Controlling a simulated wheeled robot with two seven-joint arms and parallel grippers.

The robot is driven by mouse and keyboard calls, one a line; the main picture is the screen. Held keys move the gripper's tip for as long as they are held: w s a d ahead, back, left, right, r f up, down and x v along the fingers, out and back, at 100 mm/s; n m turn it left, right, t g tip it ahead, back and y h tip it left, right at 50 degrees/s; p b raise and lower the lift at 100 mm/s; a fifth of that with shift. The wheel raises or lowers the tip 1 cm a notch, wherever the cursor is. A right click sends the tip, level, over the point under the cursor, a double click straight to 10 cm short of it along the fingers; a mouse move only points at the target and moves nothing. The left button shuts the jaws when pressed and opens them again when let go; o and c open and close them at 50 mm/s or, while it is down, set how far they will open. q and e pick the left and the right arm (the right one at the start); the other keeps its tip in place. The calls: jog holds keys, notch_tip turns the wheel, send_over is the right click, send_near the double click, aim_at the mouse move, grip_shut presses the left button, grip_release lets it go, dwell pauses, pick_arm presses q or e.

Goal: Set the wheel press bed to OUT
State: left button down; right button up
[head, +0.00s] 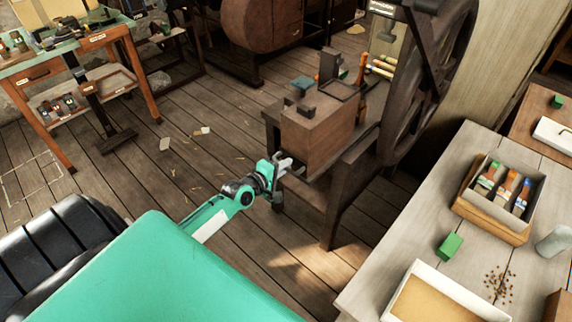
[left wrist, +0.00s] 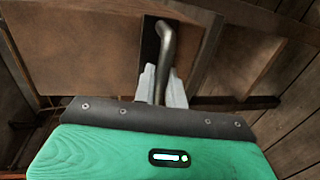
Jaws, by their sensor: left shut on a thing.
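The handwheel press stands at the upper middle of the head view, with its large dark wheel (head: 432,80) at the right side. Its brown wooden bed block (head: 318,128) sits on a dark frame. My left gripper (head: 286,166) is at the near left face of the block, low down. In the left wrist view a bent metal handle (left wrist: 166,42) on a dark plate comes out of the brown face. The pale fingers of my left gripper (left wrist: 162,88) are shut on this handle. The handle is mostly hidden in the head view. My right gripper is not in view.
A pale worktable (head: 395,262) at the lower right holds a box of packets (head: 500,195), a green block (head: 449,246) and a shallow tray (head: 440,296). An orange-framed bench (head: 130,68) stands at the upper left. The plank floor between is mostly open, with scattered scraps.

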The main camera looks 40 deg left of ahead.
pick_arm(q)
jog(key=shift+s+f, duration=0.1)
jog(key=shift+f, duration=0.15)
jog(key=c, duration=1.6)
grip_release()
jog(key=shift+s, duration=0.1)
jog(key=shift+o, duration=0.3)
jog(key=shift+s+r, duration=0.1)
jog(key=shift+r, duration=0.1)
jog(key=b+v, duration=0.1)
jog(key=v, duration=1.3)
jog(key=shift+b, duration=0.3)
jog(key=shift+f, duration=0.1)
